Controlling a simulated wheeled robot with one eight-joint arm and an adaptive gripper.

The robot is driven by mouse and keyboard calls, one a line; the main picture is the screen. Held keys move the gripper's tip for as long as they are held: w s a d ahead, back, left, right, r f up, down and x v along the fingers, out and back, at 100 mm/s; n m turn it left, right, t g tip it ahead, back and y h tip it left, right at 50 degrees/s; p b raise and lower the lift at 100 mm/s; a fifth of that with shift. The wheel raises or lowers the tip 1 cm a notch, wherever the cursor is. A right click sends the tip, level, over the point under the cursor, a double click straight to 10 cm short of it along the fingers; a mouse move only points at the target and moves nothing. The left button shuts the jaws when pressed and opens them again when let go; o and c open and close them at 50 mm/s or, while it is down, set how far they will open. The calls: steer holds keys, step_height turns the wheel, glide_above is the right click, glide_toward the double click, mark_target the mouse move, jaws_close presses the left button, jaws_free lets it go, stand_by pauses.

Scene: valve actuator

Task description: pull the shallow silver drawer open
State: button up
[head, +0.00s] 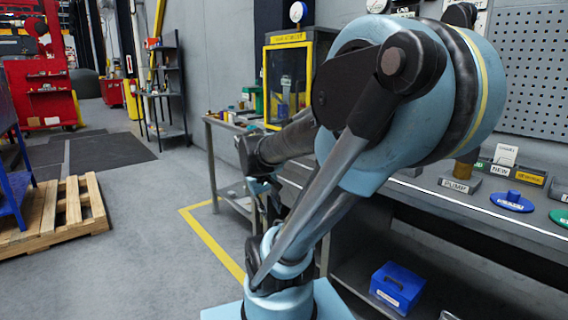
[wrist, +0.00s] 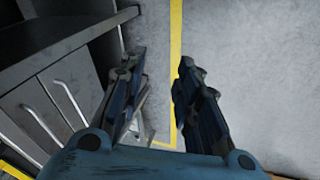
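In the wrist view my gripper (wrist: 163,58) is open. Its two dark fingers stand apart with only floor showing between them. To their left is a grey cabinet front (wrist: 75,75) with long silver bar handles, one of them a handle (wrist: 68,102) near the left finger. Another thin silver bar (wrist: 121,38) shows above the left finger. The fingers touch none of these handles as far as I can see. I cannot tell which panel is the shallow silver drawer. In the head view my arm covers much of the middle, and my fingers cannot be made out clearly.
A workbench (head: 413,188) runs along the right, with a blue box (head: 397,288) on its lower shelf. A yellow-framed cabinet (head: 287,80) stands behind my arm. A wooden pallet (head: 52,212) lies at left. The floor (head: 150,230) between is clear, with a yellow line (head: 212,243).

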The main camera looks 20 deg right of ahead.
steer(key=w+d+r+n+t+h, duration=0.1)
steer(key=w+d+r+h, duration=0.15)
steer(key=w, duration=0.75)
steer(key=w+d+r+h, duration=0.1)
steer(key=w+d+h, duration=0.2)
steer(key=w, duration=0.7)
steer(key=w+d+r+n+t+h, duration=0.1)
steer(key=w+d+h, duration=0.15)
steer(key=w, duration=0.75)
steer(key=w+f+n+t+h, duration=0.1)
steer(key=w+f+h, duration=0.25)
steer(key=w, duration=0.65)
steer(key=x, duration=1)
steer(key=r+x, duration=0.1)
steer(key=x, duration=0.4)
steer(key=shift+w+d+f, duration=0.1)
steer(key=shift+w+d, duration=0.2)
steer(key=shift+d, duration=0.1)
jaws_close()
